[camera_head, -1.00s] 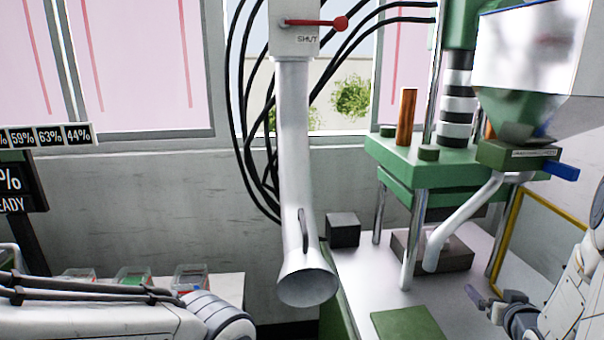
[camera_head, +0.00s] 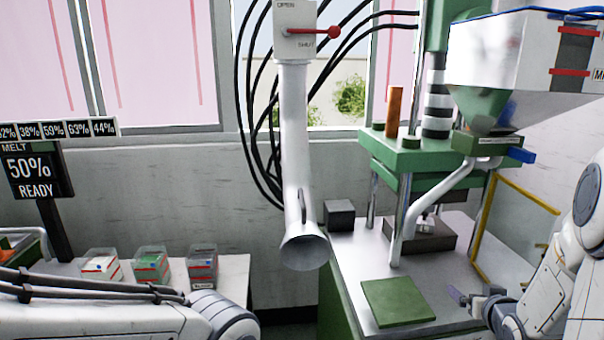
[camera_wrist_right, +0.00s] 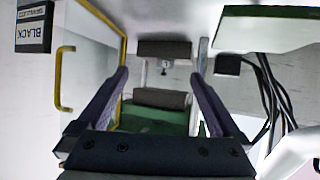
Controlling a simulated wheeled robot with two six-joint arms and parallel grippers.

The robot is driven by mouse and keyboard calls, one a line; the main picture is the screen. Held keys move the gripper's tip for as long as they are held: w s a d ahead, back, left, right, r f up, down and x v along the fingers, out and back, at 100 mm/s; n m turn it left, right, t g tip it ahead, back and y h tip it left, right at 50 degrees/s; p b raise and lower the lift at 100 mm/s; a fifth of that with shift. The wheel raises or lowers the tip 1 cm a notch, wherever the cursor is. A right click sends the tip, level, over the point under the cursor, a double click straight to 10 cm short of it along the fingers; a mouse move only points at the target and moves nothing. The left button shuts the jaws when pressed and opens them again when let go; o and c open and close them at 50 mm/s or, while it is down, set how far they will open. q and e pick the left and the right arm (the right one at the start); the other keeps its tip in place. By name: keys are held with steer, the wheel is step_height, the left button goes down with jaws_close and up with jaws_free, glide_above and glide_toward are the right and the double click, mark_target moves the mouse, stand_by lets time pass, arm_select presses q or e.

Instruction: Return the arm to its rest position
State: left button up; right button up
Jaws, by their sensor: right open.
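My right gripper (camera_head: 462,298) is at the right end of the press table, just right of the green square plate. In the right wrist view its two purple-grey fingers (camera_wrist_right: 160,95) stand wide apart with nothing between them. My right arm (camera_head: 570,280) comes in from the right edge. My left arm (camera_head: 110,318) lies across the bottom left, and its gripper is out of the picture.
The press (camera_head: 412,155) and its hopper (camera_head: 500,60) stand above the table (camera_head: 350,270) with the green plate (camera_head: 398,301). A white duct (camera_head: 297,160) with a flared mouth hangs centrally. A yellow-framed guard (camera_head: 490,215) stands behind my right gripper. Bins (camera_head: 150,265) stand left.

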steer(key=s+a+r+n+g+y+p, duration=0.1)
steer(key=s+a+n+g+y, duration=0.15)
steer(key=a, duration=1.05)
steer(key=s+a+n+g+y, duration=0.1)
steer(key=s+a+n+g, duration=0.25)
steer(key=a, duration=0.95)
steer(key=s+a+r+n+g, duration=0.1)
steer(key=s+a+n+g, duration=0.1)
steer(key=s, duration=0.8)
steer(key=s+a+r+n+g+p, duration=0.1)
steer(key=s+a+n+g, duration=0.1)
steer(key=s+a+g, duration=0.2)
steer(key=s+a+y, duration=0.1)
steer(key=s+a, duration=0.2)
steer(key=s, duration=0.3)
steer(key=shift+s+a+r, duration=0.3)
steer(key=shift+s+r, duration=0.05)
steer(key=shift+r, duration=0.05)
